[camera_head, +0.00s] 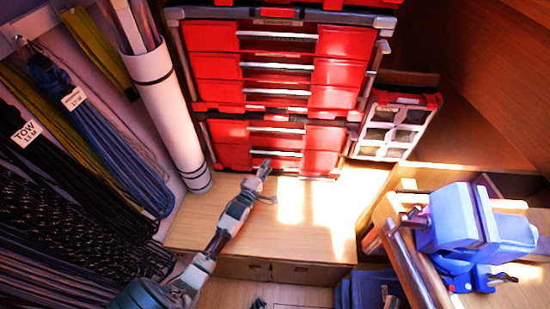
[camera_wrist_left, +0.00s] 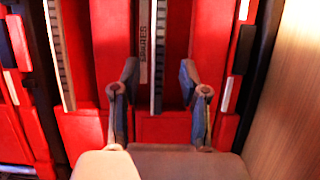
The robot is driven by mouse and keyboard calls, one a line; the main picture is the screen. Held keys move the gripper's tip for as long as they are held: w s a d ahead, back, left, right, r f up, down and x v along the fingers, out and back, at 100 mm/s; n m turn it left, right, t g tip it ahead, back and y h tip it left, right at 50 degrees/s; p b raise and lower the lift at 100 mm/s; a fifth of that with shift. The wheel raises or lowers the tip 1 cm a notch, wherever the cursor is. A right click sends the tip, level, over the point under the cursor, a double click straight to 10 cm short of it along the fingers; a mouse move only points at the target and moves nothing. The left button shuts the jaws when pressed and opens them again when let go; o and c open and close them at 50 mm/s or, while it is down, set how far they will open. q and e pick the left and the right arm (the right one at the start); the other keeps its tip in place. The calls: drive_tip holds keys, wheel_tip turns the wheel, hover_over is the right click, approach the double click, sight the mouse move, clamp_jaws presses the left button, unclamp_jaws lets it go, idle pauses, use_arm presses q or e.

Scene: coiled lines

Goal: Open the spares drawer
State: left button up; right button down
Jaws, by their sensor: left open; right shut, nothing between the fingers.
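A stack of red drawers (camera_head: 275,66) with pale horizontal handle bars stands at the back. My left gripper (camera_head: 264,168) is in front of the lowest drawers, near a handle bar (camera_head: 276,153). In the left wrist view my left gripper (camera_wrist_left: 159,80) is open, its two fingers apart on either side of a ridged handle strip (camera_wrist_left: 158,50) on a red drawer front. A label (camera_wrist_left: 143,40) lies beside that strip; I cannot read it surely. Whether the fingers touch the drawer is not clear. My right gripper is not in view.
A wooden bench top (camera_head: 215,224) lies below the drawers, with bright sun patches. A white roll (camera_head: 172,115) stands left of the drawers. Coiled lines (camera_head: 90,130) hang at left. A blue vise (camera_head: 465,225) is at right. A small compartment case (camera_head: 394,125) stands right of the drawers.

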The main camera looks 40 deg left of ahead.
sight(275, 155)
use_arm(q)
drive_tip(key=w, duration=0.1)
drive_tip(key=w+b, duration=0.1)
drive_tip(key=w, duration=0.3)
drive_tip(key=shift+w+a, duration=0.25)
drive_tip(key=shift+a, duration=0.15)
clamp_jaws()
use_arm(e)
drive_tip(key=r+t, duration=0.1)
drive_tip(key=s+r+t, duration=0.1)
drive_tip(key=r+t, duration=0.1)
drive_tip(key=shift+s+a+r, duration=0.2)
drive_tip(key=shift+a+r, duration=0.1)
drive_tip(key=shift+r, duration=0.1)
